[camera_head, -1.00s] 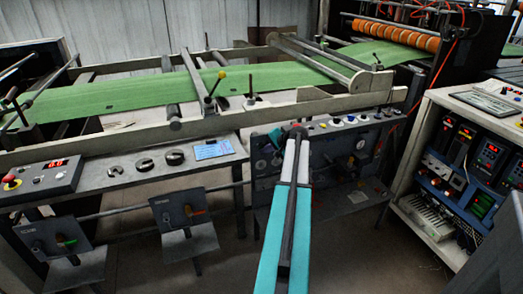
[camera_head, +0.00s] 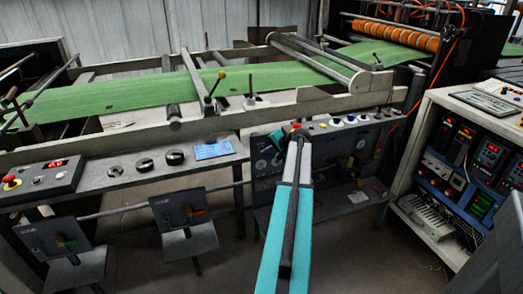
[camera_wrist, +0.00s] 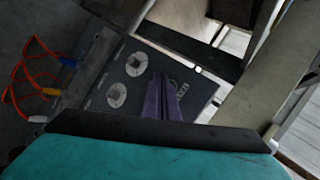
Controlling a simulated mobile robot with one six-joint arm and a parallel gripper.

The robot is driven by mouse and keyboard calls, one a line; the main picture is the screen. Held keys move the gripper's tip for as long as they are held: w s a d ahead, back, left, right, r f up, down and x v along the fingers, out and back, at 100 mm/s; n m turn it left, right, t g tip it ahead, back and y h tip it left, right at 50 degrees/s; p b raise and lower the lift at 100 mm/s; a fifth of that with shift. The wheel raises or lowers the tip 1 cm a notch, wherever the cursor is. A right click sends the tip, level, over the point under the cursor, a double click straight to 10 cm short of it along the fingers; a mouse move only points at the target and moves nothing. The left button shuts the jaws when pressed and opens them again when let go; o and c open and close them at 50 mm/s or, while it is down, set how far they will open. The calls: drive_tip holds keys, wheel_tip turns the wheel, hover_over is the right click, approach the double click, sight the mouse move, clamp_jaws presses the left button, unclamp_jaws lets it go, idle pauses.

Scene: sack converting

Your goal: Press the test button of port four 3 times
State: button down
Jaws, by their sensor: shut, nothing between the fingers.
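My arm reaches forward to a dark control panel (camera_head: 335,158) under the machine frame. The panel carries round gauges, knobs and small coloured buttons along its top edge. My gripper's fingers (camera_wrist: 164,100) show in the wrist view as dark purple bars, shut and empty, in front of a grey plate (camera_wrist: 118,72) with two round pale dials. The fingers hide part of the plate. I cannot tell whether they touch it.
A green web (camera_head: 130,92) runs across the machine. Two grey lever boxes (camera_head: 55,237) hang at the lower left. A cabinet with lit displays (camera_head: 465,138) stands at the right. Red hoses (camera_wrist: 30,75) lie left in the wrist view. Floor between is clear.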

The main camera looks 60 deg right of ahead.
drive_tip(key=shift+s, duration=0.1)
drive_tip(key=shift+s+a, duration=0.75)
drive_tip(key=shift+s, duration=0.25)
drive_tip(key=shift+s+a, duration=0.75)
drive_tip(key=shift+s, duration=0.2)
idle(1.6)
